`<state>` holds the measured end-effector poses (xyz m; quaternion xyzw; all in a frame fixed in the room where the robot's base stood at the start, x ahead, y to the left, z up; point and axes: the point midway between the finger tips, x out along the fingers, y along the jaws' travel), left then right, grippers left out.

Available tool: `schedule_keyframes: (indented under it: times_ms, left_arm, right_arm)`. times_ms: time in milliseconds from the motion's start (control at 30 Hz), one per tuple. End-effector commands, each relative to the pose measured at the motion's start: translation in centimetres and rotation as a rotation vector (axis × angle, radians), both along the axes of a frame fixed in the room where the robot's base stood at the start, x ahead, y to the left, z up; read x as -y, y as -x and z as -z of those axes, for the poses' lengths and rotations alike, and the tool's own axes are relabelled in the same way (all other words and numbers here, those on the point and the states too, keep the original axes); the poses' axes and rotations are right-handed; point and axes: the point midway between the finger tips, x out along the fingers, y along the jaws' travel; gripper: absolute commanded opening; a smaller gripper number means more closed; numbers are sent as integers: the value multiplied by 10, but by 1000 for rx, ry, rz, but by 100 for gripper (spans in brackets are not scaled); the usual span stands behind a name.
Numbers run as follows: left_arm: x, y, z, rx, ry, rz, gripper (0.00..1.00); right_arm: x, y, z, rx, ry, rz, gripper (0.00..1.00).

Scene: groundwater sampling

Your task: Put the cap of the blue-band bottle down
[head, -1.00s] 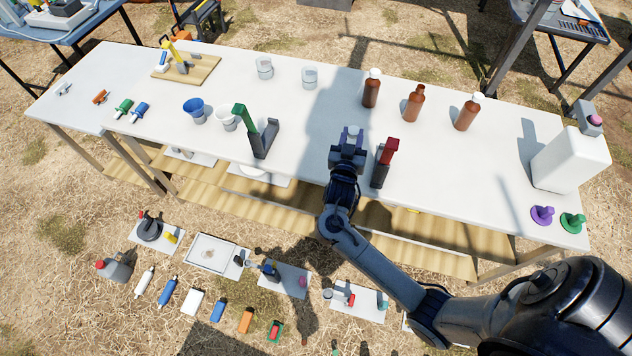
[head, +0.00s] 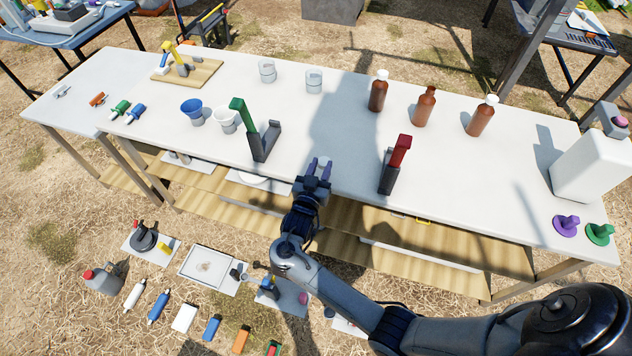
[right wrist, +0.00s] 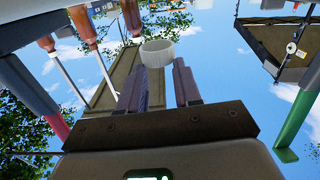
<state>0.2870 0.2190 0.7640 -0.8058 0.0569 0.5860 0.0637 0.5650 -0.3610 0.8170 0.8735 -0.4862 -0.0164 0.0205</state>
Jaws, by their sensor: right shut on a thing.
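My right gripper (head: 318,168) is over the front edge of the white table, between the green-armed stand and the red-armed stand. In the right wrist view it is shut on a white ring-like cap (right wrist: 158,52), held at its fingertips. The cap is hard to make out in the head view. The middle brown bottle (head: 424,106) stands upright with no white cap on it. Brown bottles with white caps stand to its left (head: 378,94) and right (head: 480,118). No blue band can be made out on any of them. My left gripper is not in view.
The green-armed stand (head: 256,135) is left of my right gripper and the red-armed stand (head: 394,166) is right. Two clear beakers (head: 267,72) stand at the back. A white jug (head: 590,168) is far right. The white table top (head: 335,125) is clear beyond the gripper.

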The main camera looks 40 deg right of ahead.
Motion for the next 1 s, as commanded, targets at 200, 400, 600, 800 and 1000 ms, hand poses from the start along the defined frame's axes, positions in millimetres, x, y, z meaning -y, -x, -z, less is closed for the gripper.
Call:
schedule_keyframes:
  times_ms: [200, 400, 600, 800, 1000]
  left_arm:
    - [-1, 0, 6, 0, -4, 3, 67]
    - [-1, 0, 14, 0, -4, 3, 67]
    - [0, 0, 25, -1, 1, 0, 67]
    - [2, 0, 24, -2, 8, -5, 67]
    - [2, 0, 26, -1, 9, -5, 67]
  right_arm:
    - [-12, -6, 8, 0, 0, -1, 0]
    - [-12, -6, 24, -2, 1, -1, 0]
    - [-11, -6, 47, -1, 2, 0, 0]
    - [-11, -6, 48, 0, 0, 0, 0]
    - [-12, -6, 51, 0, 0, 0, 0]
